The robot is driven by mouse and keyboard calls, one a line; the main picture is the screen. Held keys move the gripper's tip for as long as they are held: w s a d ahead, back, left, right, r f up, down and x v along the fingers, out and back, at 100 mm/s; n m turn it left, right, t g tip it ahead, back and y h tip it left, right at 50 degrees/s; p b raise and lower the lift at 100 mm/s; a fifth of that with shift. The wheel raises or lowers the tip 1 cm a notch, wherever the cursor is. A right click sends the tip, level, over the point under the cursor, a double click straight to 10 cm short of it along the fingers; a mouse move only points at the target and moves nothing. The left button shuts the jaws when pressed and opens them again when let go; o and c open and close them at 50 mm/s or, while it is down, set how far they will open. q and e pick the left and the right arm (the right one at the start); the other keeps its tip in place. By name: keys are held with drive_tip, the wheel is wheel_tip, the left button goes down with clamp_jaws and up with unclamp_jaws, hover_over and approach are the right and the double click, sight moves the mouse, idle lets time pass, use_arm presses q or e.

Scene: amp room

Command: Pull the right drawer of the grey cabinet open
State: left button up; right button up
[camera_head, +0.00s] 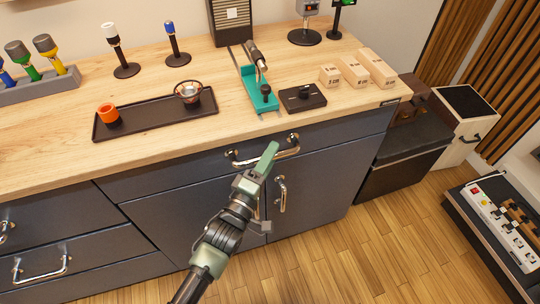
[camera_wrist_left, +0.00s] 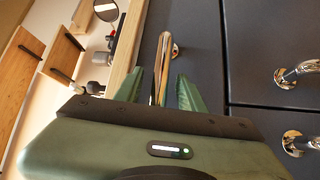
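The grey cabinet (camera_head: 320,190) is dark blue-grey with a wooden top. Its right drawer (camera_head: 190,170) sits under the top's front edge and looks closed. A curved metal handle (camera_head: 289,152) is on the drawer front; it also shows in the left wrist view (camera_wrist_left: 160,68). My left gripper (camera_head: 267,157) is at this handle. In the left wrist view its two green fingers (camera_wrist_left: 161,92) stand apart on either side of the handle bar, with gaps showing on both sides. The gripper hides part of the handle in the head view. My right gripper is not in view.
Two vertical door handles (camera_head: 282,193) sit below the drawer, close to my left wrist. On the top stand a black tray (camera_head: 160,121), a teal stand (camera_head: 248,92) and wooden blocks (camera_head: 353,70). The floor (camera_head: 400,245) in front is clear.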

use_arm(q)
clamp_jaws()
idle(1.4)
